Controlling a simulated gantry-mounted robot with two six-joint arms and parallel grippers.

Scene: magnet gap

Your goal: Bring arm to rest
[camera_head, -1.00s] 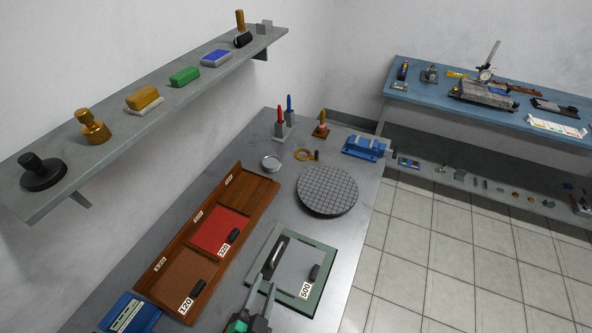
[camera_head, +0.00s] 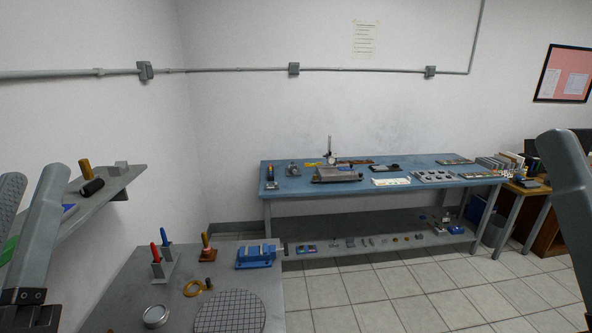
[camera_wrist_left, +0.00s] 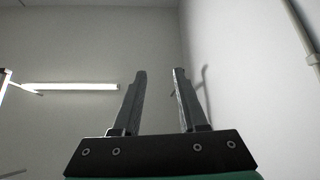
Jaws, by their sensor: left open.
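My left gripper (camera_head: 32,186) stands upright close to the camera at the left edge of the head view. Its two grey fingers point up and are apart, with nothing between them. In the left wrist view the fingers of the left gripper (camera_wrist_left: 160,72) are also parted and empty, against bare walls and a ceiling light. A grey part of my own right side (camera_head: 566,185) rises at the right edge of the head view. Whether its jaws are open or shut does not show.
The wall shelf (camera_head: 118,178) is partly behind my left gripper. The metal bench (camera_head: 130,290) below holds a gridded round plate (camera_head: 230,312), red- and blue-handled tools and a blue vise (camera_head: 256,257). A blue table (camera_head: 400,180) with several tools stands farther back. Tiled floor is open at right.

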